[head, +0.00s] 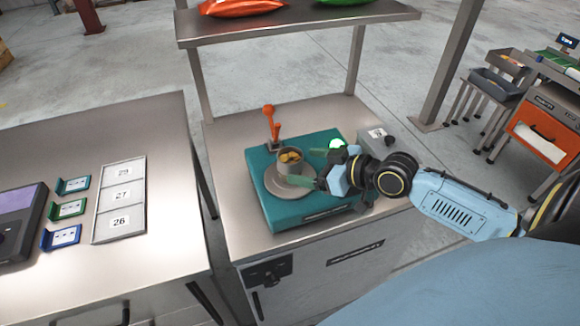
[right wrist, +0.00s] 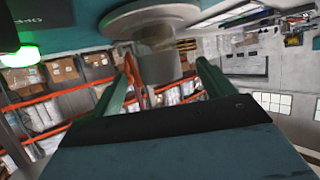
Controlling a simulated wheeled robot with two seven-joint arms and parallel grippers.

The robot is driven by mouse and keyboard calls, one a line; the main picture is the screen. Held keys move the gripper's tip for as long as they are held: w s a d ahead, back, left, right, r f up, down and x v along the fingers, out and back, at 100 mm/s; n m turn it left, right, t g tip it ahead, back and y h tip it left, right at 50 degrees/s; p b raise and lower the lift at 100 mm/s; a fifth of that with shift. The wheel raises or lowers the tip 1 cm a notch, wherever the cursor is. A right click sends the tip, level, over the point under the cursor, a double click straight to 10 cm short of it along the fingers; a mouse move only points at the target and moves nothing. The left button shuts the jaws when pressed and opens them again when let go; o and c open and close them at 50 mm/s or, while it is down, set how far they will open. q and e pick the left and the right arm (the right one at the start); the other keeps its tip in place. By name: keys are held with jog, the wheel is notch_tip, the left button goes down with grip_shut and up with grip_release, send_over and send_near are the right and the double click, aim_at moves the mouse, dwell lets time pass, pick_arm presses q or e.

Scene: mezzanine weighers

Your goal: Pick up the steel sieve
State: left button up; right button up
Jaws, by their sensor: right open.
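The steel sieve (head: 290,164) is a small round grey vessel with golden pieces inside. It stands upright on the round pan (head: 275,186) of the teal scale (head: 290,213). My right gripper (head: 318,168) is open and low, just to the right of the sieve, with its fingers pointing at it. In the right wrist view, which is upside down, the sieve (right wrist: 158,66) shows between the two spread fingers of the gripper (right wrist: 168,70). Contact is not visible. My left gripper is not in view.
An orange-handled lever (head: 270,124) stands close behind the sieve. A green lamp (head: 337,144) glows behind my right gripper. A shelf (head: 300,24) with orange and green bags spans above the bench. Number plates (head: 121,196) lie on the left bench.

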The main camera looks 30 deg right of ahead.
aim_at(290, 162)
jog(key=shift+x, duration=2.85)
jog(key=c, duration=1.2)
jog(key=shift+r, duration=0.15)
jog(key=shift+c, duration=0.8)
